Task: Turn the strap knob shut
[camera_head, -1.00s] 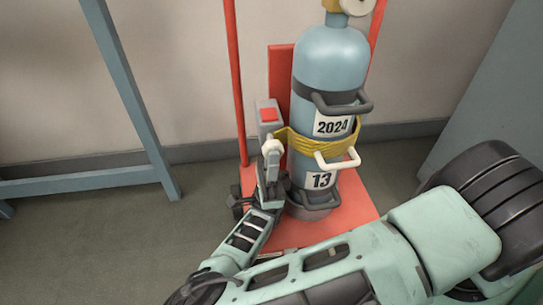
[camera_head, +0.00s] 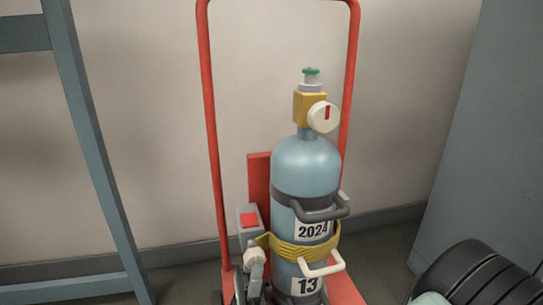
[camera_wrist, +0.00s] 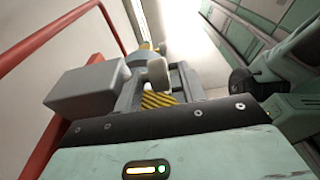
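A blue-grey gas cylinder (camera_head: 306,172) stands upright on a red cart (camera_head: 346,288), with a yellow strap (camera_head: 300,249) around its middle. A pale strap knob (camera_head: 249,249) sits at the strap's left end, beside a grey box with a red top (camera_head: 250,222). My gripper (camera_head: 255,270) is at the knob, low in the head view. In the wrist view my gripper (camera_wrist: 157,88) has its fingers apart, with the knob (camera_wrist: 157,72) between or just beyond them. Contact with the knob cannot be made out. The yellow strap (camera_wrist: 158,100) shows in the gap.
A yellow valve block (camera_head: 309,107) with a white gauge (camera_head: 323,117) tops the cylinder. A pale handle (camera_head: 322,268) sticks out in front. The cart's red tubular frame (camera_head: 214,130) rises behind. A blue-grey frame (camera_head: 92,150) stands left, a grey panel (camera_head: 482,150) right.

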